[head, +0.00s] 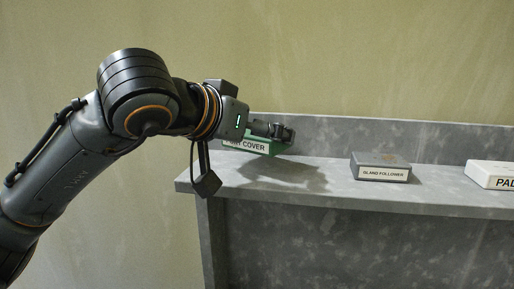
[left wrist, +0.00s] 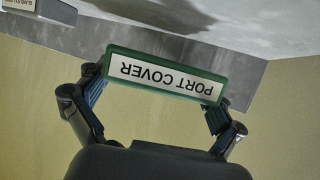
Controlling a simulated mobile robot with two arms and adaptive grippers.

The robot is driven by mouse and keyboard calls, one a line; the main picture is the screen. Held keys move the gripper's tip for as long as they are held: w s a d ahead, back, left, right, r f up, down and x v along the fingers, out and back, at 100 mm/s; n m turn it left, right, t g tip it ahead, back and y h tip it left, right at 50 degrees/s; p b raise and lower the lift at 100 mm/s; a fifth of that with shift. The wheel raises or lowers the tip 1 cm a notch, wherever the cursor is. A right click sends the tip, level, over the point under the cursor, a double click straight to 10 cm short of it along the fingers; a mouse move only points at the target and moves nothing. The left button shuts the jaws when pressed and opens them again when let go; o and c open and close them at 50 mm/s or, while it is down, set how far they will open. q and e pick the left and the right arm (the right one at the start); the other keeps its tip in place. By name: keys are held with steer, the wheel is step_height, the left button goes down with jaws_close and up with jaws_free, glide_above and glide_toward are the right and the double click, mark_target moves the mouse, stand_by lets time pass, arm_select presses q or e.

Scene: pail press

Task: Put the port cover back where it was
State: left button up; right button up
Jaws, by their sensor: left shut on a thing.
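The port cover (head: 262,148) is a green block with a white label reading PORT COVER. In the head view it is at the left end of the grey shelf, partly hidden by my left gripper (head: 280,132). In the left wrist view the port cover (left wrist: 166,76) appears upside down between the two fingers of my left gripper (left wrist: 160,92), which is shut on it. A shadow lies on the shelf to the right of it. I cannot tell whether the cover touches the shelf. My right gripper is not in view.
The grey shelf (head: 300,190) has a raised back edge (head: 370,130). A grey block labelled GLAND FOLLOWER (head: 381,166) sits mid-shelf, and a white block with a label starting PAD (head: 492,175) stands at the right edge. Bare shelf lies between the cover and the gland follower.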

mark_target(257, 166)
arm_select(q)
steer(key=f, duration=0.1)
steer(key=f+p, duration=0.1)
steer(key=f, duration=0.1)
steer(key=shift+w+f, duration=0.2)
steer(key=shift+f, duration=0.1)
steer(key=o, duration=1)
steer(key=shift+f, duration=0.1)
steer(key=shift+c, duration=0.2)
steer(key=shift+s+a+r, duration=0.15)
steer(key=shift+s+r, duration=0.05)
steer(key=shift+s, duration=0.05)
steer(key=b+v, duration=0.2)
steer(key=v, duration=0.9)
steer(key=shift+s, duration=0.25)
